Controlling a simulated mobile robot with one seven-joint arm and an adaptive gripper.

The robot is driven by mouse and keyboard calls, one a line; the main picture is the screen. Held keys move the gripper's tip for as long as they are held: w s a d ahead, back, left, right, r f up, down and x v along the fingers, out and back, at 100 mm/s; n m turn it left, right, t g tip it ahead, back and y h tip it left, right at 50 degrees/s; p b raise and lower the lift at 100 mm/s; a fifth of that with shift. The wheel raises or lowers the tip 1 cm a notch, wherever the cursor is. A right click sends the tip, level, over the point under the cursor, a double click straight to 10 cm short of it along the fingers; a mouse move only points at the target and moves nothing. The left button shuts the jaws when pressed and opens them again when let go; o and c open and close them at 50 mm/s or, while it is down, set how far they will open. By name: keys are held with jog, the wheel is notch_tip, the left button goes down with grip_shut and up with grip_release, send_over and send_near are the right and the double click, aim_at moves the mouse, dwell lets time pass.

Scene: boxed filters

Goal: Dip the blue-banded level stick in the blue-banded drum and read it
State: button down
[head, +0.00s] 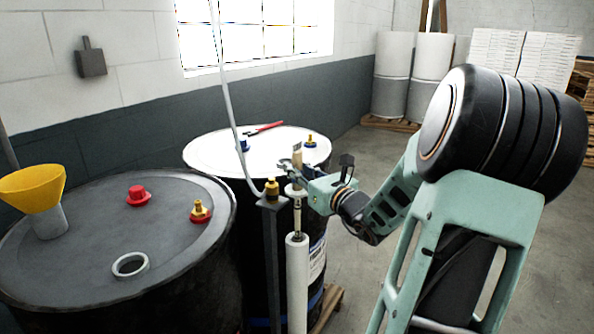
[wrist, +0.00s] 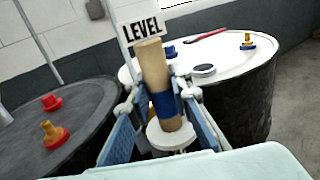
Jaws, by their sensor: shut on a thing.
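The level stick (wrist: 152,66) has a tan wooden handle, a blue band, a white disc below it and a tag reading LEVEL. My gripper (wrist: 160,100) is shut on it around the band. In the head view my gripper (head: 296,178) holds the stick upright, its lower part running down to the mouth of a white tube (head: 297,285); how deep it sits inside is hidden. The blue-banded drum (head: 210,158) has a white lid with a blue cap (head: 243,144) and stands just behind my gripper. In the wrist view a dark round opening with a pale rim (wrist: 203,69) shows on its lid.
A grey-lidded drum (head: 90,215) with red fittings, a pale ring and a yellow funnel (head: 32,188) stands at the left. A grey post (head: 272,260) with a brass top stands beside the tube. A red-handled tool (head: 264,127) lies on the white lid. Floor is open at right.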

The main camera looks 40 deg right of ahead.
jog(key=shift+r, duration=0.5)
jog(key=shift+r+p, duration=3.45)
jog(key=shift+r, duration=0.7)
jog(key=shift+r+p, duration=3.15)
jog(key=shift+r, duration=0.85)
notch_tip(320, 180, up, 8)
jog(key=p, duration=0.5)
jog(key=shift+p, duration=0.4)
